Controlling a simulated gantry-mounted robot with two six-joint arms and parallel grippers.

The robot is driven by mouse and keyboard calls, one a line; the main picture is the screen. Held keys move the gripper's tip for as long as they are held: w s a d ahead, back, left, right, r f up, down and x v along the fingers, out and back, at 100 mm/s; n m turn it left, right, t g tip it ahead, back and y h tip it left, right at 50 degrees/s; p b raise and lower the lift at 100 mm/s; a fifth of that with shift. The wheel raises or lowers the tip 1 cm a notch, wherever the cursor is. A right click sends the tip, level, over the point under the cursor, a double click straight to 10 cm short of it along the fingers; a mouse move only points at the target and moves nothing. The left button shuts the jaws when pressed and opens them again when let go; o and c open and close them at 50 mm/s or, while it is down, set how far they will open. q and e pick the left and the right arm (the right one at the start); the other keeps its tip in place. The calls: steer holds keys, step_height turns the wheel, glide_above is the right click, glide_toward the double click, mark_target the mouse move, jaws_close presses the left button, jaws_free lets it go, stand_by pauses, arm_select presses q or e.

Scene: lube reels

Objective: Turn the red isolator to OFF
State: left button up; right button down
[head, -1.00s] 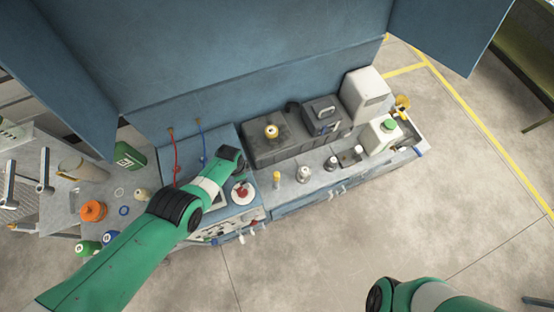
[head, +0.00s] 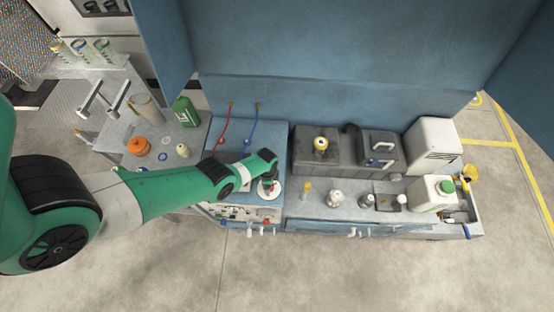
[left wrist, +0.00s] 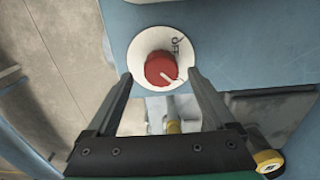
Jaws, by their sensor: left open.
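The red isolator (left wrist: 160,69) is a round red knob on a white disc (left wrist: 145,42). OFF is printed at the disc's upper right in the left wrist view. The knob's white pointer line aims to the lower right, away from OFF. In the head view the isolator (head: 268,187) is on the blue cabinet (head: 240,212), partly hidden by my left arm's end. My left gripper (left wrist: 159,73) is open, with one fingertip on each side of the knob in the wrist picture. Contact and exact depth cannot be told. My right gripper is out of view.
To the right a bench holds small bottles, a grey tank (head: 303,154) and a white can (head: 430,194). An orange container (head: 138,146) and a green can (head: 185,111) stand on the left.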

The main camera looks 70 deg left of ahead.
arm_select(q)
step_height(320, 180, down, 3)
steer(key=shift+a+b, duration=0.1)
steer(key=shift+b, duration=0.75)
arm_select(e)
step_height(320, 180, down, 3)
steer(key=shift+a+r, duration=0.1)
arm_select(q)
steer(key=shift+r, duration=0.1)
steer(key=c, duration=1.4)
